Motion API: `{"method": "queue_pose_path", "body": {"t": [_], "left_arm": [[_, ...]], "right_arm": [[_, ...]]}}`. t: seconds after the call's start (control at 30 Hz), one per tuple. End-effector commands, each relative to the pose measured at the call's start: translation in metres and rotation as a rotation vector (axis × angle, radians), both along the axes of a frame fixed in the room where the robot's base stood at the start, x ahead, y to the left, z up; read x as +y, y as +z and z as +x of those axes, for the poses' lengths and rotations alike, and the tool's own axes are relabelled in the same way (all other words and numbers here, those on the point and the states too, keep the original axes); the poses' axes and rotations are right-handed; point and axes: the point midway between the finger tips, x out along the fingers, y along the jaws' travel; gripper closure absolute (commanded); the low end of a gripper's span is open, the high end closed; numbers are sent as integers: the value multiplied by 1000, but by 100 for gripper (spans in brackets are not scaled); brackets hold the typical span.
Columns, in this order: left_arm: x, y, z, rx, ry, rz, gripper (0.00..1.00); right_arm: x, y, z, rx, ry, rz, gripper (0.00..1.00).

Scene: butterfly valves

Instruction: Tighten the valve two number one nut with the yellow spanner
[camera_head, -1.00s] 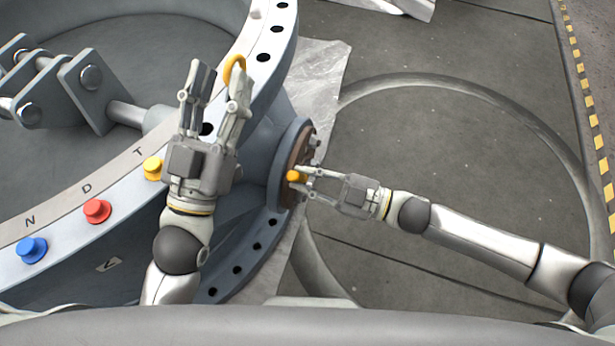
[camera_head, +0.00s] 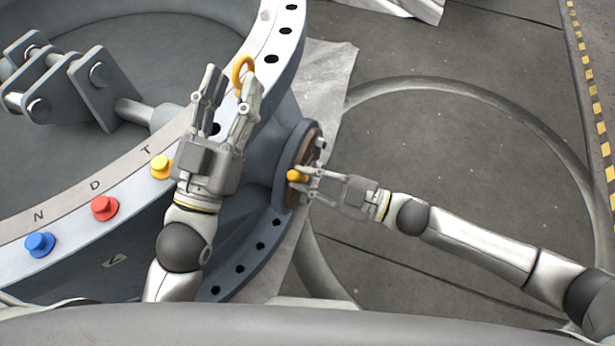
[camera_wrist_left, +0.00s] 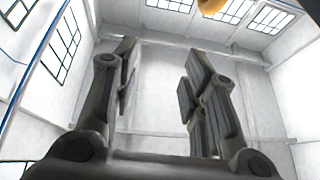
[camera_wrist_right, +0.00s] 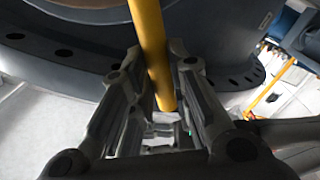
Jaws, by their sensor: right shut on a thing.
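The large grey-blue valve (camera_head: 275,150) lies at the left of the head view. My right gripper (camera_head: 306,178) is shut on the yellow spanner (camera_head: 297,175), beside the valve's round side flange (camera_head: 305,150). In the right wrist view the spanner's long yellow bar (camera_wrist_right: 150,45) runs up from between the fingers; its far end is out of view. Small nuts or bolts (camera_head: 319,145) show at the flange edge; I cannot tell which is number one. My left gripper (camera_head: 228,85) is open and empty above the valve rim; its fingers also show apart in the left wrist view (camera_wrist_left: 160,75).
Blue (camera_head: 40,244), red (camera_head: 104,208) and yellow (camera_head: 161,167) knobs stand on the rim. Linkage brackets (camera_head: 95,80) sit inside the valve.

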Motion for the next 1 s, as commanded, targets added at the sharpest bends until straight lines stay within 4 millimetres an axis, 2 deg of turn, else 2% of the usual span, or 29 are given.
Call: {"method": "queue_pose_path", "body": {"t": [1.0], "left_arm": [[1,-19,7,107,7,29,60]], "right_arm": [[0,1,0,0,0,1,100]]}}
